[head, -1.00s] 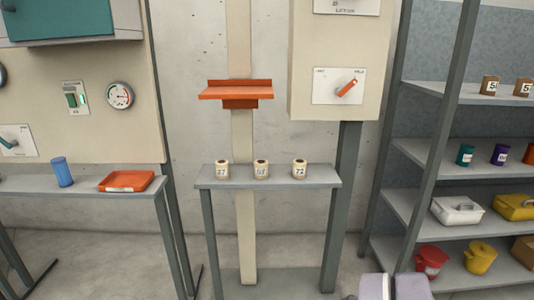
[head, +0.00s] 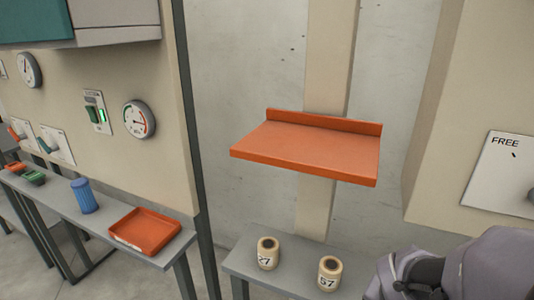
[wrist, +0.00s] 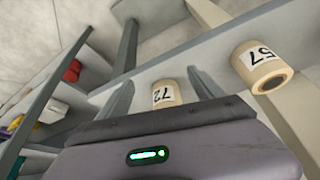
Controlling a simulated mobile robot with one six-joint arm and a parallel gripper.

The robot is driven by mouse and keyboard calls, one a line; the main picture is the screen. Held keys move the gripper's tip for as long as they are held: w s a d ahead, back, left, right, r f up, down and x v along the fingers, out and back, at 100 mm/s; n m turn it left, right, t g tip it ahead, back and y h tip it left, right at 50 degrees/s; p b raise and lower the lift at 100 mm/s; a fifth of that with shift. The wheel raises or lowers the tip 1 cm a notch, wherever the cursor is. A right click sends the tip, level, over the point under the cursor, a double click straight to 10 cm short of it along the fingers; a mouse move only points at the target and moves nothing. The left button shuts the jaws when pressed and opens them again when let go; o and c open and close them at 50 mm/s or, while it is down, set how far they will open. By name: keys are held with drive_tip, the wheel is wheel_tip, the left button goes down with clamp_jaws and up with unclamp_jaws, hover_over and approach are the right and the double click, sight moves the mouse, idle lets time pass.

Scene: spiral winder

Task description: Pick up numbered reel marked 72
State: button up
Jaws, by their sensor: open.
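The reel marked 72 (wrist: 166,93) is cream with a white label and shows in the wrist view. It appears between the two spread fingers of my gripper (wrist: 160,79), and the gripper body hides its near end. I cannot tell whether the fingers are around it or still short of it. In the head view my arm hides this reel and my fingers. The reel marked 57 (head: 330,273) and the reel marked 27 (head: 267,253) stand on the grey bench (head: 297,262). Reel 57 also shows right of my fingers in the wrist view (wrist: 259,66).
An orange shelf (head: 305,150) juts out above the bench. A panel marked FREE (head: 500,175) is at the right. At the left, a blue cylinder (head: 84,196) and an orange tray (head: 145,231) rest on another bench. Shelves with red items (wrist: 72,70) show in the wrist view.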

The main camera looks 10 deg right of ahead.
drive_tip(key=w+d, duration=0.2)
drive_tip(key=d, duration=0.1)
drive_tip(key=w+d, duration=0.3)
drive_tip(key=shift+w+d, duration=0.1)
drive_tip(key=shift+w, duration=0.1)
drive_tip(key=b+x, duration=0.1)
drive_tip(key=x, duration=0.2)
drive_tip(key=shift+w+d, duration=0.15)
drive_tip(key=shift+r, duration=0.1)
drive_tip(key=shift+c, duration=0.3)
drive_tip(key=c, duration=1.5)
drive_tip(key=shift+o, duration=0.2)
